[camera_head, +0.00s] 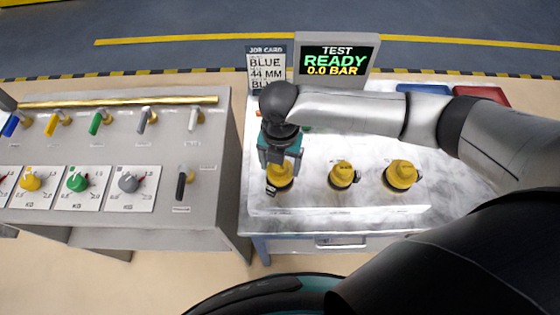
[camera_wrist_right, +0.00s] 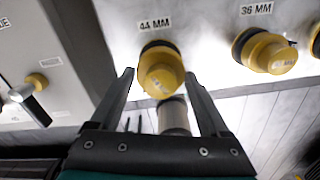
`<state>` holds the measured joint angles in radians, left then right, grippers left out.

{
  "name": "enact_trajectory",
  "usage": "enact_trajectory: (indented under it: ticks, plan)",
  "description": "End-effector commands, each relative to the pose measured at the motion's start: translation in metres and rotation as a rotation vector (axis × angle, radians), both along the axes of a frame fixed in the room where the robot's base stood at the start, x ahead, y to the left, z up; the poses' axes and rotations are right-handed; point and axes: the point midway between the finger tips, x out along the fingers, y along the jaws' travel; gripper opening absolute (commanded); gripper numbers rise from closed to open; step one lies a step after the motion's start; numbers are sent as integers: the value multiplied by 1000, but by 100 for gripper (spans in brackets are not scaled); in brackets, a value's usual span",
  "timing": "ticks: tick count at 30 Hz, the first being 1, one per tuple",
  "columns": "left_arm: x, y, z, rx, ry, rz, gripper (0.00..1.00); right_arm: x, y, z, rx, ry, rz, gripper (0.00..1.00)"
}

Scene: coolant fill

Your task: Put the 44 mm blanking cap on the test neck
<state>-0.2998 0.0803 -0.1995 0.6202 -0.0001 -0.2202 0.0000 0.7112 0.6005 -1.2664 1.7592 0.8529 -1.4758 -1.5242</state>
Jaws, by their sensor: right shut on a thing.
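A yellow cap (camera_head: 279,180) stands leftmost in a row of yellow caps on the white bench top. In the right wrist view this yellow cap (camera_wrist_right: 160,75) has a dark ring and sits beside a "44 MM" label. My right gripper (camera_head: 276,160) points down over it, its fingers on either side. In the wrist view the fingers of my right gripper (camera_wrist_right: 158,78) are shut on the cap, which still stands at its labelled place. I cannot make out the test neck; my right arm covers part of the bench behind. My left gripper is not in view.
Two more yellow caps, a middle one (camera_head: 343,174) and a right one (camera_head: 401,175), stand to the right. A job card (camera_head: 267,62) and a test display (camera_head: 336,60) reading READY, 0.0 BAR stand behind. A panel (camera_head: 225,150) with valves is left. Blue (camera_head: 424,88) and red trays (camera_head: 482,95) lie back right.

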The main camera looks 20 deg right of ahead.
Motion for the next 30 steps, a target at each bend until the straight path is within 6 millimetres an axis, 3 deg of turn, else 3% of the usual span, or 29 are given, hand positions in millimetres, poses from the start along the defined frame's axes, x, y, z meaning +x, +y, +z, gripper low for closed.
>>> enact_trajectory:
  ticks: [17,18,23,30]
  plan:
    - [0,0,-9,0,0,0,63,0,0,-15,0,0,0,26]
    - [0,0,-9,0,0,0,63,0,0,-16,0,0,0,81]
    - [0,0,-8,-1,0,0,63,0,0,-15,0,0,1,99]
    - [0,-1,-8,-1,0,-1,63,0,0,-15,0,0,1,100]
